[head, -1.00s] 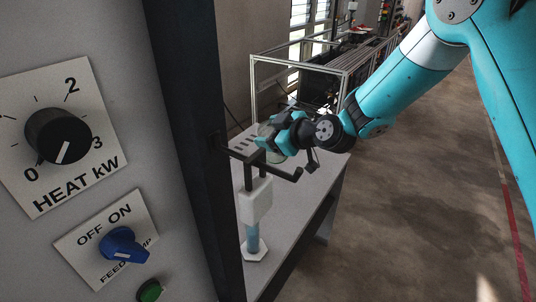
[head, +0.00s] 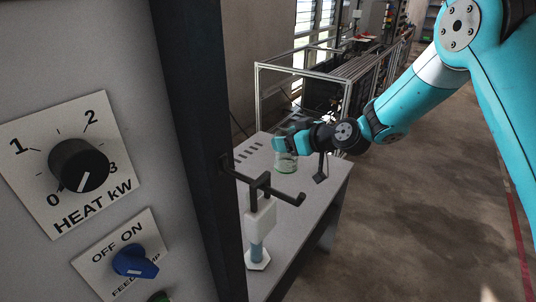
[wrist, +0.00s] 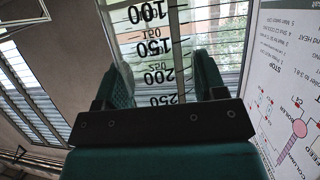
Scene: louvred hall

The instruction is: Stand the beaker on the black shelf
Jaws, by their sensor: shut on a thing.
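The beaker (head: 286,163) is clear glass with a faint green tint. My gripper (head: 284,146) is shut on it and holds it upright, over the grey bench in the head view. In the wrist view the beaker (wrist: 152,50) fills the space between the fingers, with black volume numbers on its wall. I cannot tell from the head view whether its base touches the bench. No flat black shelf can be clearly made out; a black bracket (head: 272,189) juts from the dark post in front of the beaker.
A white clamp-like block (head: 260,215) and a blue cylinder on a pale hexagonal foot (head: 257,260) stand below the bracket. The grey bench (head: 300,225) has bare room at its front. A metal frame (head: 300,68) stands behind. The control panel (head: 60,120) fills the left.

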